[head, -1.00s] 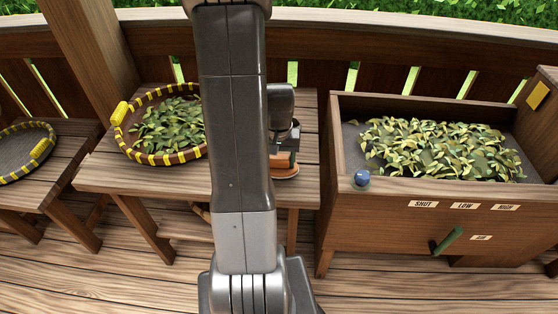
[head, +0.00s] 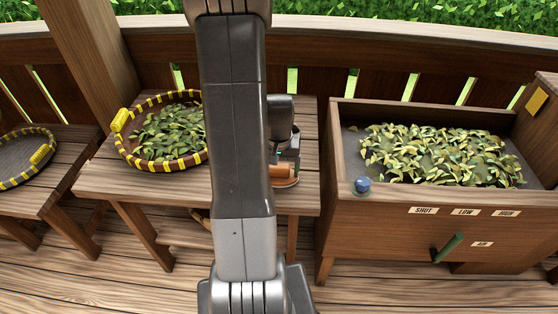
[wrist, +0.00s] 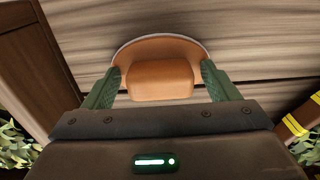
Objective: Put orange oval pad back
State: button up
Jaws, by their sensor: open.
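The orange oval pad (wrist: 156,48) has a raised block-shaped grip (wrist: 160,80) and a pale edge along its far side. It lies on the wooden slatted table (wrist: 245,58). In the head view the pad (head: 286,182) shows at the table's right front, partly behind my arm. My gripper (wrist: 160,92) is open, with one green finger on each side of the block. I cannot tell whether either finger touches it. In the head view my gripper is mostly hidden by my arm.
A yellow-trimmed basket of leaves (head: 118,142) stands left on the same table. A wooden firing box (head: 345,150) with leaves, a blue knob (head: 362,185) and a green lever (head: 447,247) is at right. Another basket (head: 43,154) sits far left.

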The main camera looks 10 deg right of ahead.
aim_at(279, 166)
notch_tip(279, 166, up, 14)
dwell(0.5)
jog(key=shift+w+f, duration=0.1)
notch_tip(279, 166, down, 14)
jog(key=shift+f, duration=0.1)
jog(key=shift+r, duration=0.4)
dwell(0.5)
